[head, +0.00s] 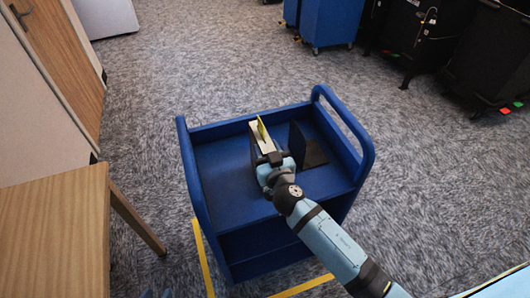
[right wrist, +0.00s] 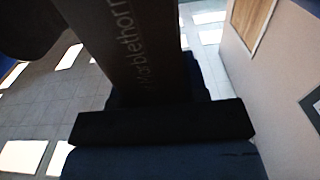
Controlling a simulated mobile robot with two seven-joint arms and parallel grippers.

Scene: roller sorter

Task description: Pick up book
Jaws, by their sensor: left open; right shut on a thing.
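A book with a pale side and a yellow edge (head: 262,137) stands upright on the blue cart's top shelf in the head view. My right gripper (head: 272,159) is at its near end, shut on a book. In the right wrist view a dark grey book (right wrist: 140,45) with the lettering "Marblethorn" rises from behind a black finger of my right gripper (right wrist: 160,122). I cannot tell whether the held book still touches the shelf.
The blue cart (head: 186,150) has raised side handles, and a black bookend (head: 313,152) stands right of the book. A wooden table (head: 55,235) is at the left. Yellow tape (head: 203,262) marks the floor. Blue bins (head: 330,22) and black bins (head: 415,40) stand at the back.

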